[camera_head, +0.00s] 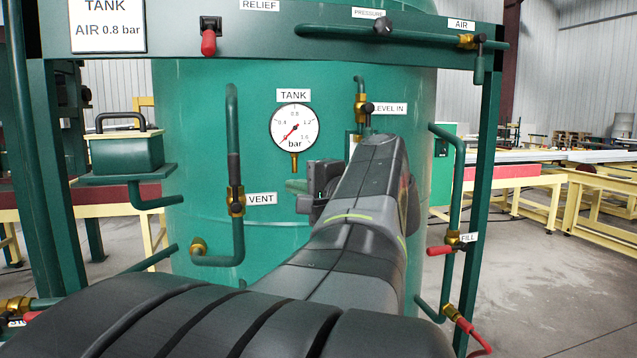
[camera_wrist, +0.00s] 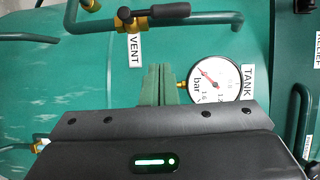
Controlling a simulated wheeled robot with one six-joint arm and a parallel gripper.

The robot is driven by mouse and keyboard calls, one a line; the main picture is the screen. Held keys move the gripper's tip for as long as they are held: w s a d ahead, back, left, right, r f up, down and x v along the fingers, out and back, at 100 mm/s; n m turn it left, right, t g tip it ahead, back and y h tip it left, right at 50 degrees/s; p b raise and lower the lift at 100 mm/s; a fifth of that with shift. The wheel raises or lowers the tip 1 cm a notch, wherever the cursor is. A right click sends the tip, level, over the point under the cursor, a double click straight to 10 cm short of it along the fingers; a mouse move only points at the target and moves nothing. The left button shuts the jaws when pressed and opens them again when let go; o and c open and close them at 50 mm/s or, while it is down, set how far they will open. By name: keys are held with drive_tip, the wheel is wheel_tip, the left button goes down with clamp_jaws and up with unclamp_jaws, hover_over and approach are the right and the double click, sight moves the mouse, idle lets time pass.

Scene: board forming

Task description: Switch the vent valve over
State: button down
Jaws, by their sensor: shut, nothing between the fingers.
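The vent valve (camera_head: 236,201) is a brass body on a green vertical pipe, left of the VENT label (camera_head: 262,199). Its dark lever (camera_head: 234,168) points up, in line with the pipe. In the wrist view, which is turned sideways, the valve (camera_wrist: 132,23) is near the top edge with its black lever (camera_wrist: 164,11) lying along the pipe. My gripper (camera_head: 296,186) is in front of the tank, right of the valve and apart from it. In the wrist view its green fingers (camera_wrist: 158,83) are together and empty, below the VENT label.
A round pressure gauge (camera_head: 294,128) sits on the tank just above my gripper. The LEVEL IN valve (camera_head: 361,108) is behind my arm. The fill pipe (camera_head: 457,190) stands at the right. A green box (camera_head: 126,153) is at the left. The relief lever (camera_head: 208,42) hangs above.

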sight(235, 183)
drive_tip(key=w+a+r+p, duration=0.1)
drive_tip(key=w+a+p, duration=0.3)
drive_tip(key=w+a, duration=0.3)
drive_tip(key=a, duration=0.3)
drive_tip(key=shift+w+a+r+p, duration=0.3)
drive_tip(key=shift+w+p, duration=0.1)
drive_tip(key=shift+d+r, duration=0.1)
